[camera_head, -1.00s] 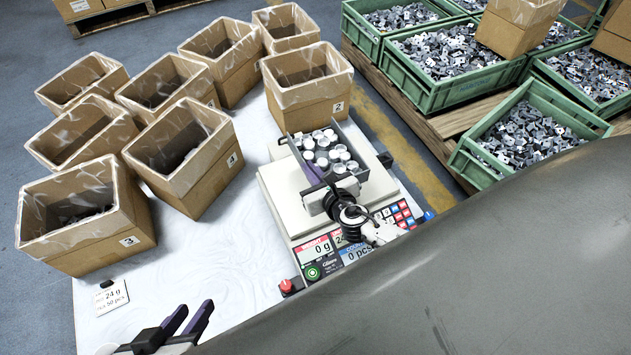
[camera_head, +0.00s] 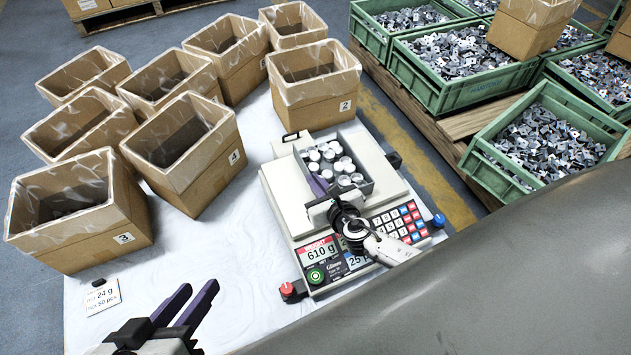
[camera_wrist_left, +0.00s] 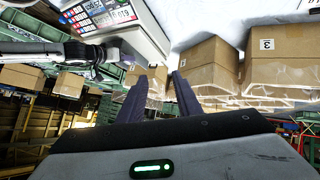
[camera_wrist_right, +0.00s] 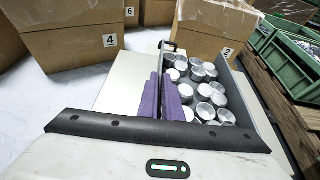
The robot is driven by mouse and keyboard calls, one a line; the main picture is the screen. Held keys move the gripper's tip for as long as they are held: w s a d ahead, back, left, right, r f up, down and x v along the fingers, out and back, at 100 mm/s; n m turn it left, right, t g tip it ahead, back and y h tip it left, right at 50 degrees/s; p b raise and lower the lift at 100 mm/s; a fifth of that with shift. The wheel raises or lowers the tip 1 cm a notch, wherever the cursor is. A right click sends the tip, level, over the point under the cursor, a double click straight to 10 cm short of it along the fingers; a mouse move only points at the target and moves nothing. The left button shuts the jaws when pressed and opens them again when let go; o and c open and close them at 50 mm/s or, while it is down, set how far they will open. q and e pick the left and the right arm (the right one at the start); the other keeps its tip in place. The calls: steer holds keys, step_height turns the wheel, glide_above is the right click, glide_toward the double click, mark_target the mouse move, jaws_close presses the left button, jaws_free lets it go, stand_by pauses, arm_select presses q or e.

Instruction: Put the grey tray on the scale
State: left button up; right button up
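The grey tray (camera_head: 351,190), full of silvery round parts, sits level on the plate of the white scale (camera_head: 284,205). The scale's display (camera_head: 319,252) reads 610 g. My right gripper (camera_head: 318,184) is at the tray's left wall. In the right wrist view its purple fingers (camera_wrist_right: 168,92) are close together around that wall, beside the round parts in the tray (camera_wrist_right: 243,99). My left gripper (camera_head: 192,303) is open and empty over the table's front, left of the scale. Its spread fingers also show in the left wrist view (camera_wrist_left: 158,94).
Several lined cardboard boxes stand at the left and back, including box 3 (camera_head: 100,240), box 4 (camera_head: 205,175) and box 2 (camera_head: 318,105). A small card (camera_head: 103,297) lies at front left. Green crates (camera_head: 470,95) of stamped parts stand at the right. White table between is clear.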

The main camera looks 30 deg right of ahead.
steer(key=o, duration=0.3)
arm_select(q)
steer(key=shift+r, duration=0.1)
arm_select(e)
steer(key=shift+o, duration=0.2)
steer(key=shift+r, duration=0.15)
